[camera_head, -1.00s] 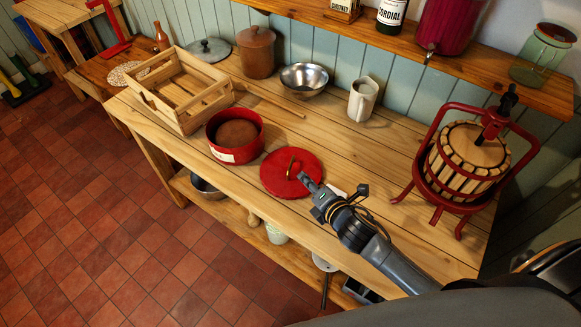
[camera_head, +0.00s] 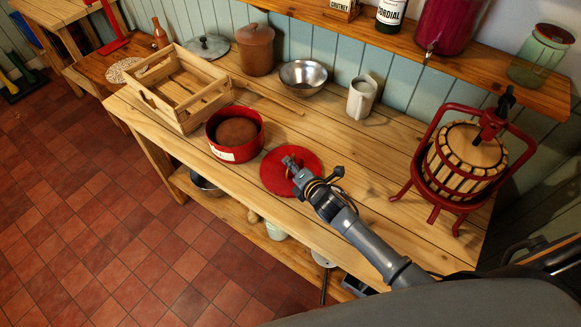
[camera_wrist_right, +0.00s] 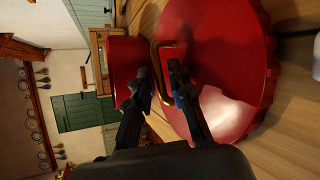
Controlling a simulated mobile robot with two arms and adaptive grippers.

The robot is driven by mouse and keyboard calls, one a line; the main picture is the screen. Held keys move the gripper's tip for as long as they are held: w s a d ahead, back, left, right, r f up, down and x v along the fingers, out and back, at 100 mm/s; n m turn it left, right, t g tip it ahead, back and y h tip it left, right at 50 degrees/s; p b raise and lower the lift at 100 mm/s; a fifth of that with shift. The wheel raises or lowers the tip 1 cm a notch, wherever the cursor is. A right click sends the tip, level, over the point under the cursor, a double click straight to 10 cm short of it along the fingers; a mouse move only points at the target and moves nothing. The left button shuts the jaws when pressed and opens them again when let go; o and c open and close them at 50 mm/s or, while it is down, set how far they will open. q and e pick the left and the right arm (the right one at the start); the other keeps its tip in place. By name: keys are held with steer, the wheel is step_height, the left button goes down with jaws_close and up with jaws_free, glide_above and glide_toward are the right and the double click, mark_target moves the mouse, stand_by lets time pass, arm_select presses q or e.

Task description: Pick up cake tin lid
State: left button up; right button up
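The red cake tin lid (camera_head: 270,178) lies flat on the pine bench, to the right of the red cake tin (camera_head: 221,146), which holds a brown cake (camera_head: 236,132). My right gripper (camera_head: 291,163) is over the lid and hides its handle in the head view. My left gripper is not in view.
A wooden crate (camera_head: 203,113) stands left of the tin, with a rolling-pin-like stick (camera_head: 268,97) behind. A metal bowl (camera_head: 303,76), a white mug (camera_head: 361,97) and a brown crock (camera_head: 256,50) stand at the back. A fruit press (camera_head: 462,160) stands right.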

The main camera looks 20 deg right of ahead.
jaws_close()
steer(key=shift+r, duration=0.1)
